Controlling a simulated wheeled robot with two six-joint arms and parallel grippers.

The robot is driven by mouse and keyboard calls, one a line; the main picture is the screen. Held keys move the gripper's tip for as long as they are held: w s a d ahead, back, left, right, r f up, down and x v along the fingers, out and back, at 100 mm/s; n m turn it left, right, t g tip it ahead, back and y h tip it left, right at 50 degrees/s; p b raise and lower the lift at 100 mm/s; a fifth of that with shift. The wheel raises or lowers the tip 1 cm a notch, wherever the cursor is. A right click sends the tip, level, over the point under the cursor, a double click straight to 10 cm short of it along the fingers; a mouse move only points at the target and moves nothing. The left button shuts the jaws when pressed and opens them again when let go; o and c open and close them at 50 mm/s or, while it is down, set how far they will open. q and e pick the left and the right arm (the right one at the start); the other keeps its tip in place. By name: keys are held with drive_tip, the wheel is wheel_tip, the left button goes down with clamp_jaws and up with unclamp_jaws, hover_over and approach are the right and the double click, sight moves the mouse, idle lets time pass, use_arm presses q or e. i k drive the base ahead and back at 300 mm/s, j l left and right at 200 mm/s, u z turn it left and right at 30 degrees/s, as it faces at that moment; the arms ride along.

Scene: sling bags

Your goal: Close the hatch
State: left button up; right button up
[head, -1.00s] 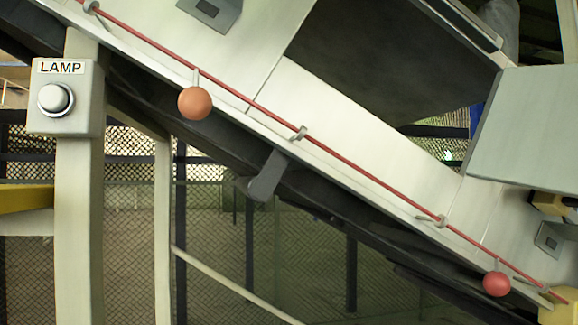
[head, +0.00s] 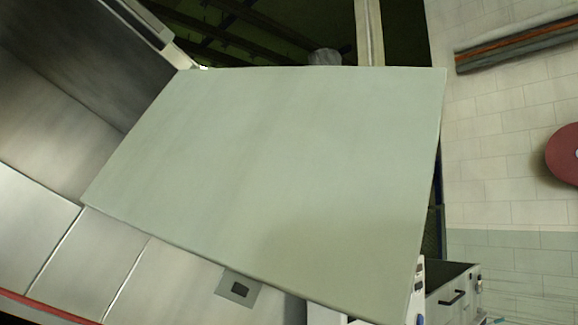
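The hatch (head: 270,180) is a large pale grey-green flat panel in the middle of the head view. It stands swung out to the right of a dark rectangular opening (head: 75,75) in the grey metal housing, so the hatch is open. A small latch plate (head: 239,288) with a dark slot sits on the housing below the hatch. Neither of my grippers shows in the head view.
A red cord (head: 45,307) runs along the housing's lower edge at the bottom left. A tiled wall (head: 510,200) with a red disc (head: 564,155) and pipes (head: 515,42) is on the right.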

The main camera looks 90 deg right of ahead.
sight(312, 184)
drive_tip(key=k+l+z, duration=0.1)
drive_tip(key=l, duration=0.2)
drive_tip(key=k+l+z, duration=0.1)
drive_tip(key=l, duration=0.25)
drive_tip(key=k+l+z, duration=0.1)
drive_tip(key=k+l, duration=0.15)
drive_tip(key=k+l+z, duration=0.1)
drive_tip(key=l, duration=0.35)
drive_tip(key=k+l, duration=0.15)
drive_tip(key=l, duration=0.2)
drive_tip(key=k+z, duration=0.05)
